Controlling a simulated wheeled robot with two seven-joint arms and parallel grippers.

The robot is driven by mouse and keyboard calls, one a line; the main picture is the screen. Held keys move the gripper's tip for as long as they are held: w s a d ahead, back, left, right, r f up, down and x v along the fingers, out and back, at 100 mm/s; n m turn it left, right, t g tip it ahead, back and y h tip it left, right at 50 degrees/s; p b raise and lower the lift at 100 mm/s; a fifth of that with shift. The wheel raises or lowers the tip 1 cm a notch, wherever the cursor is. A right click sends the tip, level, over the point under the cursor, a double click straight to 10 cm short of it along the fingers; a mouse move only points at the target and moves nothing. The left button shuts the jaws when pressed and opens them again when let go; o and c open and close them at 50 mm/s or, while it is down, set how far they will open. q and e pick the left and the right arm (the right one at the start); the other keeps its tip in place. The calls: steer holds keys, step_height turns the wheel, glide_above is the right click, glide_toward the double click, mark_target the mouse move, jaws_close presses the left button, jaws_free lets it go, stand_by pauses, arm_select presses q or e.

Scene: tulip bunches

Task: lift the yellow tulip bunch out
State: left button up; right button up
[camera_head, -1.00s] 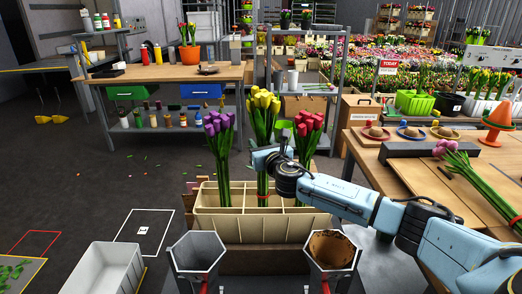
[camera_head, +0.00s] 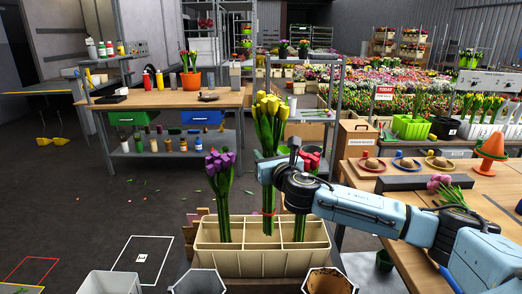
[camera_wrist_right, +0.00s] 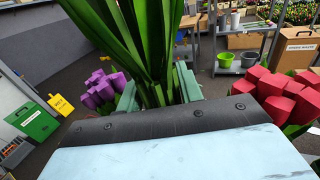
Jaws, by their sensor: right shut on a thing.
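The yellow tulip bunch (camera_head: 270,108) stands upright in the head view, its heads well above the purple bunch (camera_head: 220,165) on its left and the red bunch (camera_head: 312,153) on its right. My right gripper (camera_head: 272,172) is shut on its green stems, which also pass between the fingers in the right wrist view (camera_wrist_right: 157,80). The lower stems, with a red band, reach down toward the middle of the cream divided crate (camera_head: 262,262); I cannot tell whether their ends are below its rim. My right arm partly hides the red bunch. My left gripper is not in view.
Two hexagonal metal vases (camera_head: 198,281) and (camera_head: 329,281) stand in front of the crate. A wooden table (camera_head: 385,200) with pink tulips (camera_head: 447,187) and an orange cone (camera_head: 490,155) is at the right. Open floor lies to the left.

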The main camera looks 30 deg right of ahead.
steer(key=s+a, duration=0.2)
steer(key=s, duration=1)
steer(key=shift+s+a+p, duration=0.3)
steer(key=shift+s+p, duration=0.05)
steer(key=shift+p, duration=0.05)
